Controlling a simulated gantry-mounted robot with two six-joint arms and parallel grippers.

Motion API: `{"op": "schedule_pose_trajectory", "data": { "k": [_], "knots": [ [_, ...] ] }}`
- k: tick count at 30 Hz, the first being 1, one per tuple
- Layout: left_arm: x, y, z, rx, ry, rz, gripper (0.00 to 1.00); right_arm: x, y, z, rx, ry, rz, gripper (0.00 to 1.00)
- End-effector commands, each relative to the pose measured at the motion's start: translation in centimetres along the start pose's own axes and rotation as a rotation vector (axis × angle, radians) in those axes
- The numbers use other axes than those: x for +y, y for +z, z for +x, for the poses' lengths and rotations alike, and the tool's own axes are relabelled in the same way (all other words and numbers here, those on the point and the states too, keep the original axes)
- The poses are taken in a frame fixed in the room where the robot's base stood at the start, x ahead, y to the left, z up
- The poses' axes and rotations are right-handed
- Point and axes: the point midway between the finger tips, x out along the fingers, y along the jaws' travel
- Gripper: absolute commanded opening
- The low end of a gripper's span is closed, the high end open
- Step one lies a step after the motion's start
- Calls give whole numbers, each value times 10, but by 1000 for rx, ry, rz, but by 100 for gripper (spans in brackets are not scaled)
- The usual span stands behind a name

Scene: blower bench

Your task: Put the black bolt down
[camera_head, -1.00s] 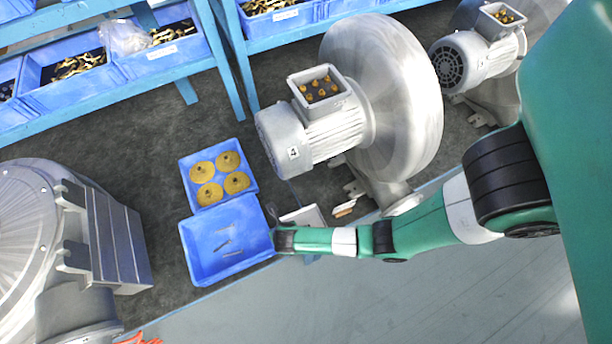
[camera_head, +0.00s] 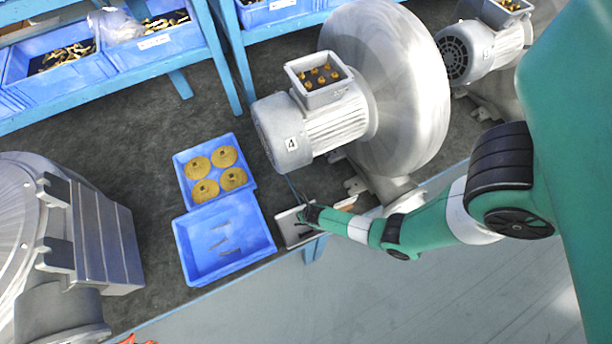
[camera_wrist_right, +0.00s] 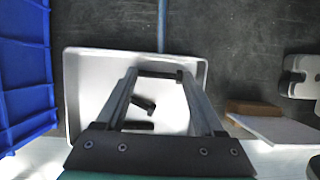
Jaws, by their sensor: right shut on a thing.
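My right gripper (camera_head: 306,214) is over the small white tray (camera_head: 288,236) to the right of the lower blue bin. In the right wrist view its two fingers (camera_wrist_right: 158,76) reach over the white tray (camera_wrist_right: 85,80). They are shut on a black bolt (camera_wrist_right: 160,73), which lies crosswise between the fingertips. Two more dark bolt-like pieces (camera_wrist_right: 143,104) show between the fingers, apparently in the tray. The height of the held bolt above the tray is hard to tell. My left gripper is not in view.
The lower blue bin (camera_head: 192,268) holds several thin dark pieces. The upper blue bin (camera_head: 180,163) holds several brass discs. A blower with motor (camera_head: 335,125) stands behind the white tray. A brown-and-white tool (camera_wrist_right: 252,108) lies right of the tray.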

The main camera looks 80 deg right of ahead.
Motion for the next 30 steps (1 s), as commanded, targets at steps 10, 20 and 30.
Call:
{"op": "schedule_pose_trajectory", "data": {
  "k": [10,20,30],
  "knots": [
    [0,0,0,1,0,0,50,0,0,1,-1,0,0,79],
    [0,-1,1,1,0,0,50,0,1,-1,-1,0,0,83],
    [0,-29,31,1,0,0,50,0,3,-68,-1,2,-2,83]
  ]
}}
